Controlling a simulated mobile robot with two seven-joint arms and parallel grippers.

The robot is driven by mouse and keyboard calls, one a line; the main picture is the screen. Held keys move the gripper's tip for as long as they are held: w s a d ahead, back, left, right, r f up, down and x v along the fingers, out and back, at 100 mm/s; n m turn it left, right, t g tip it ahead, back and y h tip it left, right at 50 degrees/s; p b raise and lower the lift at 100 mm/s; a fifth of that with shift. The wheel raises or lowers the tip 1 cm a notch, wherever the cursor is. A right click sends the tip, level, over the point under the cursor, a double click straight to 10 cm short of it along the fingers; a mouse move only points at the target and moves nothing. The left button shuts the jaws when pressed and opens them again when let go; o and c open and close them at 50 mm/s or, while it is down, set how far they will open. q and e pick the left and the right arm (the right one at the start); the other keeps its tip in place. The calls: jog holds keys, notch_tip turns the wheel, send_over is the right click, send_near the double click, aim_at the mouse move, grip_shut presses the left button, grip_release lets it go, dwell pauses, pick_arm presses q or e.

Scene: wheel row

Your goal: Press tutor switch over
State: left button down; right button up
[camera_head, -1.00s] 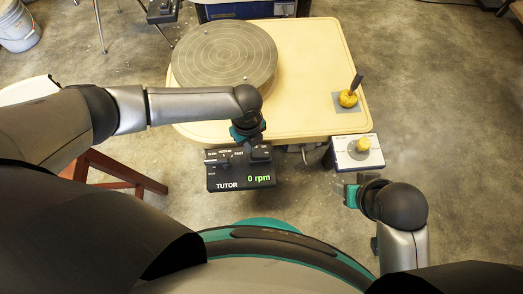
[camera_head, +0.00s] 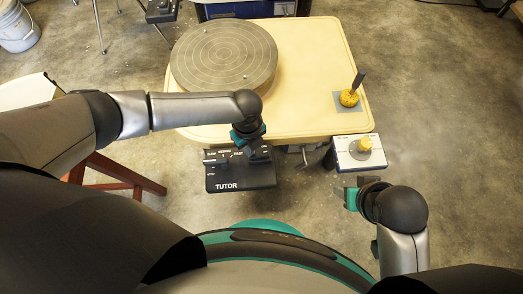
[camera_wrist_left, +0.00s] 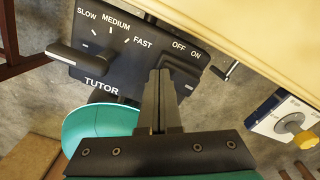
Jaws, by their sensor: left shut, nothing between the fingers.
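The left wrist view shows the box face (camera_wrist_left: 118,62) with SLOW, MEDIUM, FAST and OFF, ON labels. A dark lever (camera_wrist_left: 75,58) points toward the SLOW side. The dark switch (camera_wrist_left: 190,64) below OFF and ON is partly hidden by my fingers. My left gripper (camera_head: 257,154) is shut and empty, its tips (camera_wrist_left: 160,72) at the switch; I cannot tell whether they touch it. My right gripper (camera_head: 360,188) is away to the right; its jaw opening is unclear.
A round grey wheel head (camera_head: 223,54) sits on the cream table (camera_head: 310,60). A white box with a yellow knob (camera_head: 364,145) is right of the TUTOR box. A red-brown stool (camera_head: 125,172) stands left.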

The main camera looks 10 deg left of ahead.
pick_arm(q)
jog(key=shift+r+p, duration=0.2)
jog(key=shift+p, duration=0.1)
jog(key=shift+s+a+r+p, duration=0.1)
jog(key=shift+a+p, duration=0.2)
jog(key=shift+a, duration=0.05)
jog(key=shift+s+a+r+p, duration=0.1)
jog(key=shift+s+a+p, duration=0.25)
jog(key=shift+a, duration=0.5)
jog(key=shift+s+a+r+p, duration=0.1)
jog(key=shift+a+p, duration=0.4)
jog(key=shift+a, duration=0.35)
jog(key=shift+s+a+p, duration=0.25)
jog(key=shift+a+p, duration=0.2)
jog(key=shift+a, duration=0.4)
notch_tip(320, 180, up, 8)
jog(key=p, duration=0.8)
